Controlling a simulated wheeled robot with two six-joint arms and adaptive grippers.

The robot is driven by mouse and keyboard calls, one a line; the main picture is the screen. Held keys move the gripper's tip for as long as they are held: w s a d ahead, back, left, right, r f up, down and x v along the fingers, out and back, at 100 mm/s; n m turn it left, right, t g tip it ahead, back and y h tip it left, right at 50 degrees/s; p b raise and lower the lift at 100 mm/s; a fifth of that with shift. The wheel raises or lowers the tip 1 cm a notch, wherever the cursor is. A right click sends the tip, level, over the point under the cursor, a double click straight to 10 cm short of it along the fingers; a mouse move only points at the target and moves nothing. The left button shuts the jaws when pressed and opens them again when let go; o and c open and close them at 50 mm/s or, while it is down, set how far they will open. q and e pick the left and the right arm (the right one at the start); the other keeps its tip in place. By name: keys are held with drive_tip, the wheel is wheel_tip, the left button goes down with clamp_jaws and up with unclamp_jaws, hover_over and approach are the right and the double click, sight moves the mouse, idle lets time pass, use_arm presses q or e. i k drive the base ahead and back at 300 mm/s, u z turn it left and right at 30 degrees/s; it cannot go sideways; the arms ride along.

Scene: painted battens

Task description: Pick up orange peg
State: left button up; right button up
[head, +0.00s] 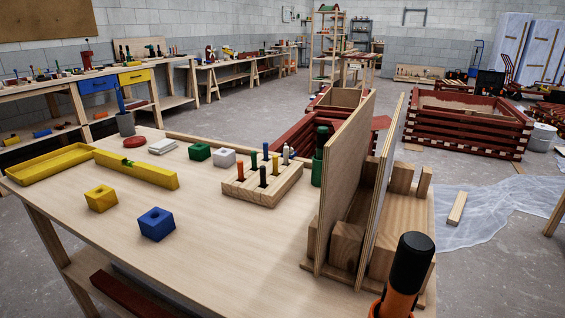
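The orange peg (240,171) stands upright in the front left part of a light wooden peg block (262,191) on the workbench. Several other pegs stand in the same block: black (263,178), green (253,161), yellow (275,165), blue (265,152) and pale grey (286,153). The lower end of the orange peg is hidden in the block. Neither of my grippers shows in the head view.
A wooden divider rack (341,170) stands right of the block, with an orange, black-topped object (409,262) in front. A green, black-topped object (319,158) stands behind. Blue (157,224) and yellow (101,199) holed blocks lie left. The front middle bench (230,250) is clear.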

sight(240, 164)
drive_tip(key=k, duration=1.25)
drive_tip(key=z, duration=0.6)
drive_tip(key=i, duration=0.85)
drive_tip(key=z, duration=0.25)
